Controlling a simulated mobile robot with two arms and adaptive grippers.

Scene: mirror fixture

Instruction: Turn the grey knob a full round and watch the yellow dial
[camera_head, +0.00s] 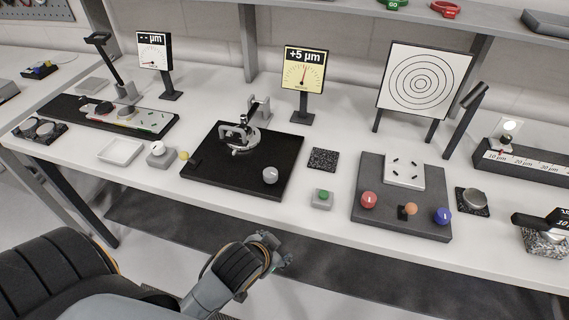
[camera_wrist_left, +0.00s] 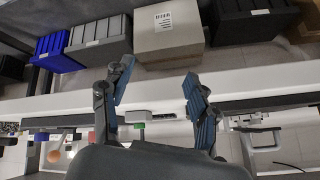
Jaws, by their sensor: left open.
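The grey knob (camera_head: 270,175) is a light grey ball with a small mark, at the front right corner of a black plate (camera_head: 222,184) on the bench. The plate also bears a ring-shaped mirror mount (camera_head: 240,138). The yellow dial (camera_head: 304,72) stands on a post behind the plate and reads +5 µm, its needle near upright. My left gripper (camera_head: 277,262) is in front of the bench edge, below and apart from the knob. In the left wrist view its two fingers (camera_wrist_left: 160,95) are spread with nothing between them.
A green button box (camera_head: 321,198) sits right of the knob. A grey plate with red, orange and blue knobs (camera_head: 400,226) lies farther right. A white dial (camera_head: 153,50) and white tray (camera_head: 120,151) are left.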

